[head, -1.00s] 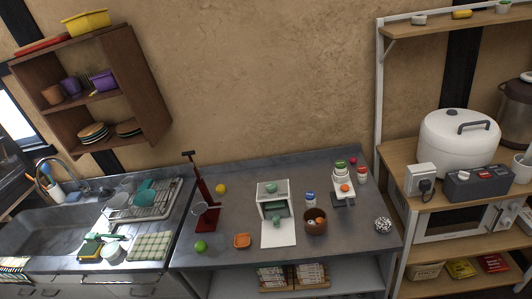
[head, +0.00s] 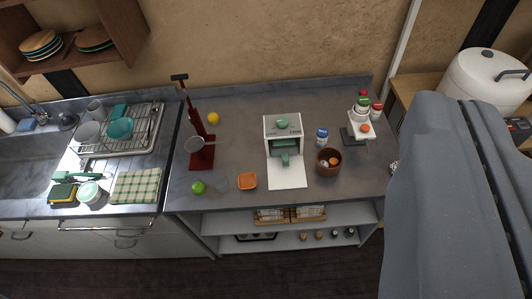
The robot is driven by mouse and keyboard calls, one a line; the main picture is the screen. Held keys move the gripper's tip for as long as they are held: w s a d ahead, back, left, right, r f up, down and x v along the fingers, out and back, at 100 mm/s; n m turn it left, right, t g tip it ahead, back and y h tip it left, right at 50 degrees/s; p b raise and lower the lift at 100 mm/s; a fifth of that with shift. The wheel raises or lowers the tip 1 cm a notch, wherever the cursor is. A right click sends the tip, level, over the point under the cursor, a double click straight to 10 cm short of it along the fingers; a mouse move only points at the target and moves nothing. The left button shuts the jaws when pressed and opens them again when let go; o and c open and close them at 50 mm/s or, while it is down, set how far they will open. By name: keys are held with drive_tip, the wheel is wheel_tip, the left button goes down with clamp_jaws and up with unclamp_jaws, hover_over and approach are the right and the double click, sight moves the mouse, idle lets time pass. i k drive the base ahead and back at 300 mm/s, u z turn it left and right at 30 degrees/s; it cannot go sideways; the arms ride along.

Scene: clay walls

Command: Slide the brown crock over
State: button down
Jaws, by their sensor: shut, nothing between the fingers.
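The brown crock (head: 329,162) is a small round brown pot. It stands upright on the grey metal counter (head: 235,135), right of the middle of the view. A few small things, one orange and one whitish, show inside its mouth. A small white and blue jar (head: 321,136) stands just behind it. A white box-like stand (head: 283,138) with a green knob and a white sheet in front is to its left. My grey arm fills the right side of the view. My gripper's fingers do not show.
A white scale-like stand (head: 361,124) with small items is to the crock's right rear. An orange dish (head: 247,181), a green fruit (head: 198,187) and a red press (head: 201,150) are left. Bare counter lies in front of the crock and behind the white box.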

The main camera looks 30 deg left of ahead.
sight(326, 154)
drive_tip(key=u, duration=0.2)
drive_tip(key=i, duration=1)
